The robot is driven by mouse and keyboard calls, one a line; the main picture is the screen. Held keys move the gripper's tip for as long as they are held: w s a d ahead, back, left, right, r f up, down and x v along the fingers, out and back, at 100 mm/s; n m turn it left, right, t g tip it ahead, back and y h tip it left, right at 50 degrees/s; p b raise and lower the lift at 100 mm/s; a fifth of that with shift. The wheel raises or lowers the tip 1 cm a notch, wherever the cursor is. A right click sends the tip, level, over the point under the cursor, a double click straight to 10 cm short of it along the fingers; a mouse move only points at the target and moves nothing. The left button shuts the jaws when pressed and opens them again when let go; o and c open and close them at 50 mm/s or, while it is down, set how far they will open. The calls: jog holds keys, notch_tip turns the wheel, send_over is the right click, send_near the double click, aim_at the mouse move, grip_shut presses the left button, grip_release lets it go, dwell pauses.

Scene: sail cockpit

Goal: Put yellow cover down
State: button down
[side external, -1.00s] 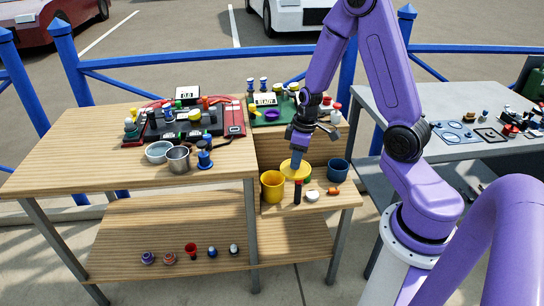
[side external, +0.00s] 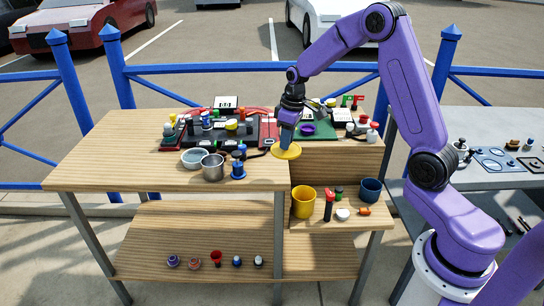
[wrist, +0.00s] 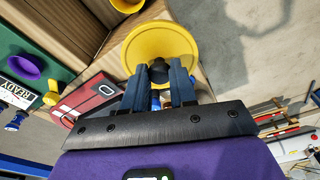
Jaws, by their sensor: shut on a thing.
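The yellow cover (side external: 287,153) is a round, flat disc at the right edge of the upper wooden table top. My gripper (side external: 286,143) points down over it and is shut on its dark knob. In the wrist view the yellow cover (wrist: 160,45) lies just beyond my two fingers (wrist: 159,80), which pinch the knob. I cannot tell whether the cover touches the table top. A yellow cup (side external: 303,202) stands open on the lower side shelf below.
A steel cup (side external: 213,167), a grey bowl (side external: 195,158) and a blue stand (side external: 238,170) are left of the cover. The black-and-red panel (side external: 215,130) and green board (side external: 318,131) lie behind. A blue cup (side external: 370,189) and small items share the lower shelf. The left table top is clear.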

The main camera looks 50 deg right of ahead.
jog(key=w+f, duration=0.4)
jog(key=w+d+f, duration=0.1)
jog(key=w+f, duration=0.1)
jog(key=shift+w, duration=0.2)
jog(key=shift+w+d+f, duration=0.15)
jog(key=shift+w+f, duration=0.4)
jog(key=shift+f, duration=1.55)
jog(key=shift+f, duration=0.15)
jog(key=c, duration=0.9)
grip_release()
